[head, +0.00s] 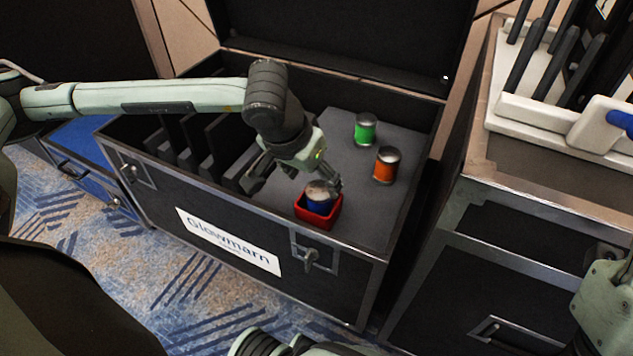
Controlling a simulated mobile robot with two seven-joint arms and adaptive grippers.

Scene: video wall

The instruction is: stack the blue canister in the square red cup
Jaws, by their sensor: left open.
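The blue canister (319,196) stands in the square red cup (319,217), its silver top showing above the rim. The cup sits near the front edge of the grey top inside the open black case. My left gripper (293,186) is open just above and behind the cup, with its fingers spread. One finger is close to the canister at its upper right; I cannot tell whether it touches. The lower part of the canister is hidden by the cup wall.
A green can (365,130) and an orange can (386,165) stand behind and to the right of the cup. Black slotted dividers (190,145) fill the case's left part. A metal-edged case (470,190) with a white rack (540,115) stands to the right.

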